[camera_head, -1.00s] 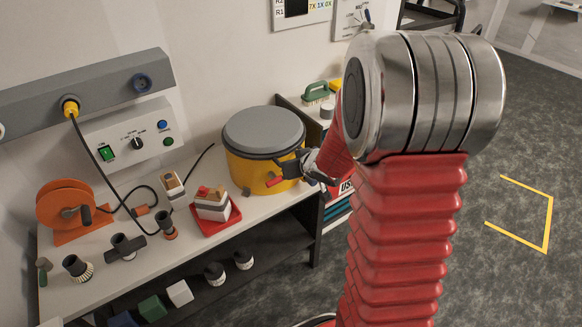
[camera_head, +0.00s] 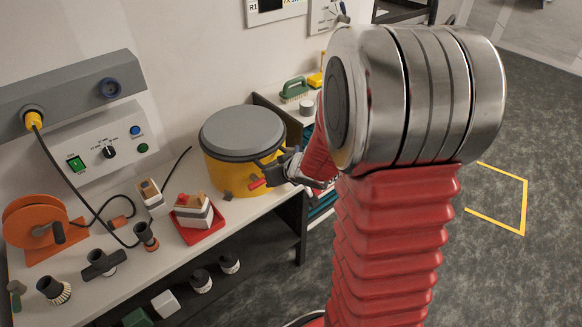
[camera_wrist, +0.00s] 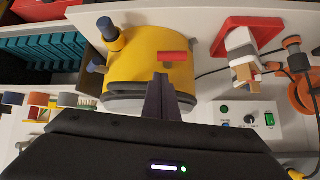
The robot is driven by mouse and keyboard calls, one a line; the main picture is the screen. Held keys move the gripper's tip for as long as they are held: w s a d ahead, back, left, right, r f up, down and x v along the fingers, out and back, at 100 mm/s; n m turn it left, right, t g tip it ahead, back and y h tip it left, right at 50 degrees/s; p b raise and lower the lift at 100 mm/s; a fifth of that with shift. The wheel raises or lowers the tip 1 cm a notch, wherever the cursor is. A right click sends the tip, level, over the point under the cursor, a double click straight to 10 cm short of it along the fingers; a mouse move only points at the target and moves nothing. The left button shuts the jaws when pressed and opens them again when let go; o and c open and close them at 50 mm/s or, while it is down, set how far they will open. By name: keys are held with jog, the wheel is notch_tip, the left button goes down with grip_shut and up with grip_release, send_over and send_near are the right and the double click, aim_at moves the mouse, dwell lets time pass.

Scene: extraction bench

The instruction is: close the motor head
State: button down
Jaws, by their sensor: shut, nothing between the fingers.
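The motor head is a grey round lid (camera_head: 242,132) on top of a yellow drum (camera_head: 226,176) at the back of the bench. The lid looks level on the drum; I cannot tell whether it is latched. A red latch handle (camera_head: 258,183) sticks out of the drum's front, and it also shows in the wrist view (camera_wrist: 172,56). My gripper (camera_head: 275,160) is shut and empty at the right side of the drum, near the lid's rim. In the wrist view the dark fingers (camera_wrist: 161,98) overlap the drum and the grey lid edge (camera_wrist: 130,104); contact is unclear.
A red tray (camera_head: 203,234) with a stacked block stands left of the drum. An orange cable reel (camera_head: 28,222), a white control box (camera_head: 100,147) and several brush tools share the bench. A green brush (camera_head: 294,88) lies on the shelf behind. Dark floor at right is open.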

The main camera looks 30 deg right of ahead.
jog(key=v, duration=1.3)
jog(key=shift+d+r+t, duration=0.25)
jog(key=shift+r+t, duration=0.1)
jog(key=shift+t, duration=0.05)
jog(key=s+a+m+g+y, duration=0.2)
jog(key=s+a+m+g, duration=0.25)
jog(key=s+a, duration=0.55)
jog(key=s+a+r+n+h, duration=0.2)
jog(key=s+a+r+n, duration=0.2)
jog(key=r, duration=0.3)
jog(key=shift+s+a+r+n+h, duration=0.15)
jog(key=shift+s+a+n+h, duration=0.25)
jog(key=shift+s, duration=0.35)
